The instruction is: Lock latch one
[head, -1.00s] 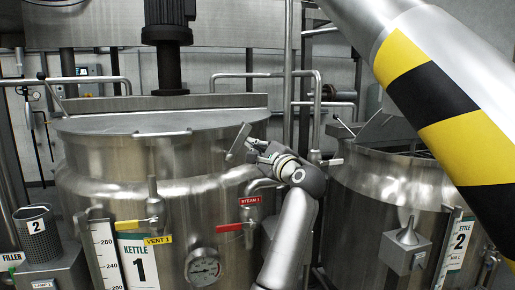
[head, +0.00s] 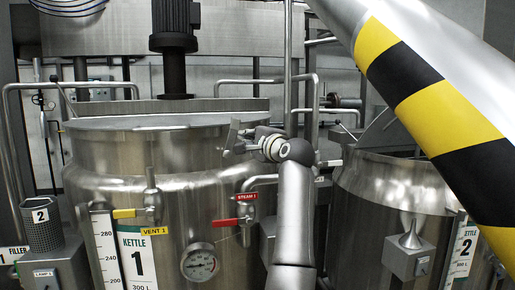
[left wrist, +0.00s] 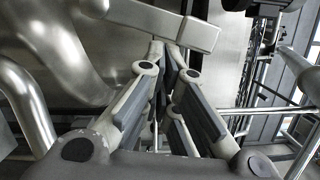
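Kettle one (head: 165,190) is the steel vessel left of centre, with a flat lid. A flat metal bar, seemingly the handle of latch one (head: 231,137), stands tilted at the right of its lid rim. My left gripper (head: 243,146) is right beside this bar, its arm rising from below. In the left wrist view the bar (left wrist: 165,22) crosses just beyond my fingertips (left wrist: 167,52). The fingers converge to a narrow gap, look shut, and nothing shows between them. I cannot tell whether they touch the bar. The latch's catch cannot be made out. My right gripper is out of view.
A red-handled steam valve (head: 232,222) and a yellow-handled vent valve (head: 135,212) project from kettle one. Kettle two (head: 375,205) stands at the right. A vertical pipe (head: 288,70) rises behind my left arm. A thick yellow-and-black striped tube (head: 425,95) crosses the upper right.

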